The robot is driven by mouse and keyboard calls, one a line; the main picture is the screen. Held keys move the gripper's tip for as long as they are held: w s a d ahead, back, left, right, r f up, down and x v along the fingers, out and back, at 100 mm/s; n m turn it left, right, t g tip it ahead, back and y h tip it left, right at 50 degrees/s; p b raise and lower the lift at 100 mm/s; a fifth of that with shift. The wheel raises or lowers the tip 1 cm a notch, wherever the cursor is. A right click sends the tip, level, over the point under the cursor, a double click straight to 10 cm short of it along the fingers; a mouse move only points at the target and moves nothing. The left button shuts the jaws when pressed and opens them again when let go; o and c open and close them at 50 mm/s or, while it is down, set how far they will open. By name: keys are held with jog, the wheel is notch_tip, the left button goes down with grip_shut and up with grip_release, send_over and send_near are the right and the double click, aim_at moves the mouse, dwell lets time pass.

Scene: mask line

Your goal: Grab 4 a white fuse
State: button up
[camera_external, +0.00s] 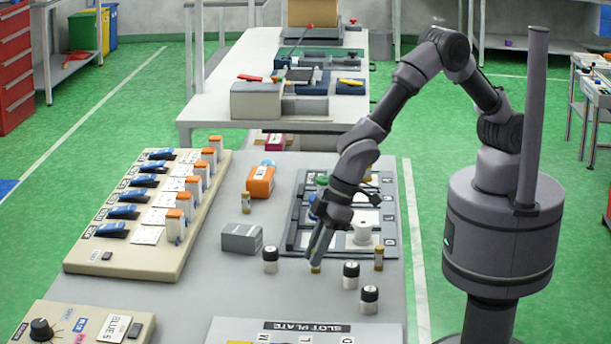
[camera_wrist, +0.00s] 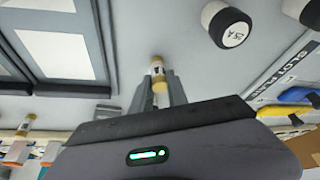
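My gripper (camera_external: 316,262) reaches down to the grey table, with its fingertips at a small fuse (camera_external: 316,268). In the wrist view this fuse (camera_wrist: 158,72) has gold-brown ends and a pale middle, and it lies between the two fingers of my gripper (camera_wrist: 159,88). I cannot tell whether the fingers press on it. Its rating cannot be read. Similar small fuses stand at the right (camera_external: 379,258) and further back at the left (camera_external: 246,202). White cylinders with black tops stand nearby: one at the left (camera_external: 270,260), one at the right (camera_external: 350,275) and one in front (camera_external: 369,299).
A grey box (camera_external: 242,239) and an orange device (camera_external: 260,181) are left of my gripper. A dark panel (camera_external: 293,235) lies behind it. A beige switch board (camera_external: 120,262) fills the left side, and a slot plate (camera_external: 250,328) lies at the front.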

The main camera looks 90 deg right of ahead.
grip_shut()
